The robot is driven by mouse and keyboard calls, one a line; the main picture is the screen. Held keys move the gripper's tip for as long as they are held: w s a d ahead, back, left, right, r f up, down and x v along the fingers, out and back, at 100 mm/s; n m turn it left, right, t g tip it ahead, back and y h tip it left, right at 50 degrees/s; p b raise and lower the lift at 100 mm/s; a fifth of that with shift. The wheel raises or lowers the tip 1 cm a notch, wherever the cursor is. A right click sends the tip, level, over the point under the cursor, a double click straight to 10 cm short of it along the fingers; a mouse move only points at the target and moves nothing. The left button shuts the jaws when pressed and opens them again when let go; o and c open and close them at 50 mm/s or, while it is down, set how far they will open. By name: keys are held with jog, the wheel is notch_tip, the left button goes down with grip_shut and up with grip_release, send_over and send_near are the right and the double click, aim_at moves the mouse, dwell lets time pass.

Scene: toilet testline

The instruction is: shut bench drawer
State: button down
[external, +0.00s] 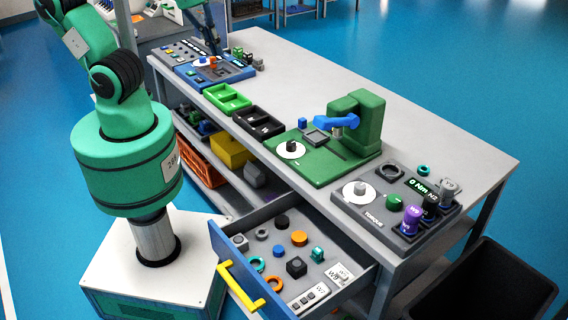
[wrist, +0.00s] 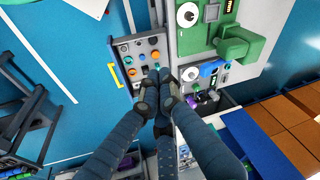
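The bench drawer is pulled open at the bench's near end in the external view. Its blue front (external: 232,262) carries a yellow handle (external: 241,287). Caps, rings, blocks and white labelled parts lie inside it. In the wrist view the open drawer (wrist: 121,42) is seen from above, with the yellow handle (wrist: 115,76) on its left side. My gripper (wrist: 158,72) shows in the wrist view with its fingers together and nothing visible between them. It hides the drawer's lower right part and appears above it, apart from the handle. The external view does not clearly show my gripper.
The bench top (external: 300,85) bears a green station (external: 325,165), a torque station (external: 385,215), green and black trays, and a blue station. A black bin (external: 490,290) stands at the bench's right end. Below are yellow (external: 230,150) and orange (external: 203,165) bins. Blue floor lies around.

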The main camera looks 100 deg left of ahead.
jog(key=w+d+f+m+g+y, duration=0.4)
jog(key=w+d+f+m, duration=0.2)
jog(key=d+f, duration=0.55)
jog(key=m+y, duration=0.5)
send_over(224, 252)
jog(key=w, duration=0.3)
notch_tip(224, 252, down, 11)
jog(key=s+d+f+m+t+y, duration=0.1)
jog(key=s+d+f+m+t, duration=0.3)
jog(key=f, duration=0.6)
jog(key=s+d+f+m+t+y, duration=0.1)
jog(key=s+d+f+m+t, duration=0.3)
jog(key=f, duration=0.6)
jog(key=s+d+f+m+t+y, duration=0.1)
jog(key=s+d+f+m+t, duration=0.3)
jog(key=s+f, duration=0.3)
notch_tip(224, 252, down, 4)
jog(key=shift+r+m+t+y+p, duration=0.1)
jog(key=shift+m+t+y+p, duration=0.25)
jog(key=shift+m+t, duration=0.45)
jog(key=shift+a, duration=0.1)
jog(key=b+x, duration=0.2)
jog(key=x, duration=1.1)
jog(key=shift+w+a+f, duration=0.15)
jog(key=shift+w+f, duration=0.05)
jog(key=shift+f, duration=0.05)
jog(key=shift+a, duration=0.1)
